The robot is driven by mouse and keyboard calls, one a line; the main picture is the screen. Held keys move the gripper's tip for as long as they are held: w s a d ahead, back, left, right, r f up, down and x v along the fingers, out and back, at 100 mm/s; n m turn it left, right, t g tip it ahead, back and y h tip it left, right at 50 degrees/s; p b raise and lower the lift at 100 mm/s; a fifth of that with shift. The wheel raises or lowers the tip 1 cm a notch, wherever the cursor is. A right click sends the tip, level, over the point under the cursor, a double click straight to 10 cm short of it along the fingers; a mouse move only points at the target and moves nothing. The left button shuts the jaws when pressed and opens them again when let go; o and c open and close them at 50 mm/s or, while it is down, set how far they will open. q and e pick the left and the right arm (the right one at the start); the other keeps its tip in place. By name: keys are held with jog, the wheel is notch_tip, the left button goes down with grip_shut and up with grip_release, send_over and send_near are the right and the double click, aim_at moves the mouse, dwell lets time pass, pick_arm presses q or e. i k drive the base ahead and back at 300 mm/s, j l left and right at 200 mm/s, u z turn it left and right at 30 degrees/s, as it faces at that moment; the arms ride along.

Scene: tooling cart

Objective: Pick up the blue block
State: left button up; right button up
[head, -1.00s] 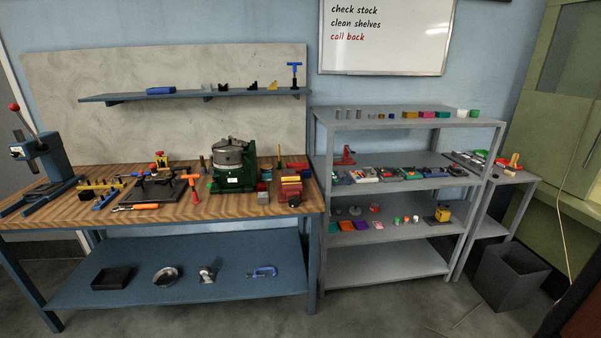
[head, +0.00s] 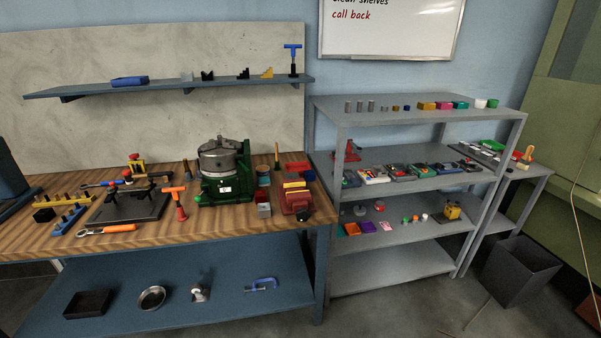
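Several blue things show, and I cannot tell for certain which is the blue block. A small dark blue block (head: 263,180) appears to stand on the wooden workbench, right of the green machine, behind a red block (head: 262,195) and a grey block (head: 263,210). A long blue box-like thing (head: 130,82) lies on the wall shelf. Neither of my grippers is in view.
The wooden workbench (head: 215,224) is crowded with tools, a green machine (head: 221,188) and a red vise (head: 296,200). The grey shelf unit (head: 335,190) stands to its right. A dark bin (head: 520,275) is on the floor at right. Floor shows in front of the shelves.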

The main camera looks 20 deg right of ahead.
aim_at(310, 175)
jog(key=i+j, duration=0.15)
jog(key=i, duration=0.3)
jog(key=i+j+u, duration=0.1)
jog(key=i, duration=0.3)
